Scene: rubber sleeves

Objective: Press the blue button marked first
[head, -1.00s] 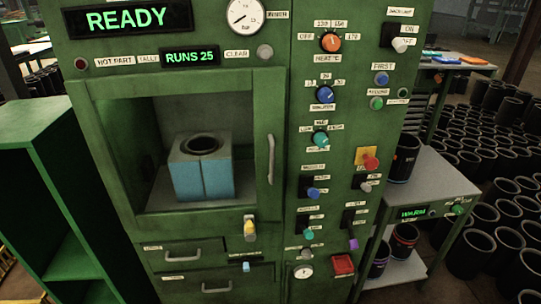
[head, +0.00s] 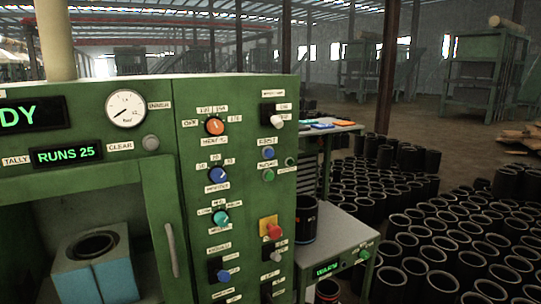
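The blue button marked FIRST (head: 268,153) is on the right part of the green machine's front panel, just below its small white label (head: 267,141). A green button (head: 268,175) sits below it, under another label. Nothing covers the blue button. Neither of my grippers shows in the head view.
The green machine (head: 240,108) carries an orange knob (head: 214,126), a blue knob (head: 217,175), a teal knob (head: 220,217) and a red button (head: 273,230). A grey side table (head: 345,238) bears a black sleeve (head: 303,219). Many black sleeves crowd the floor at right.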

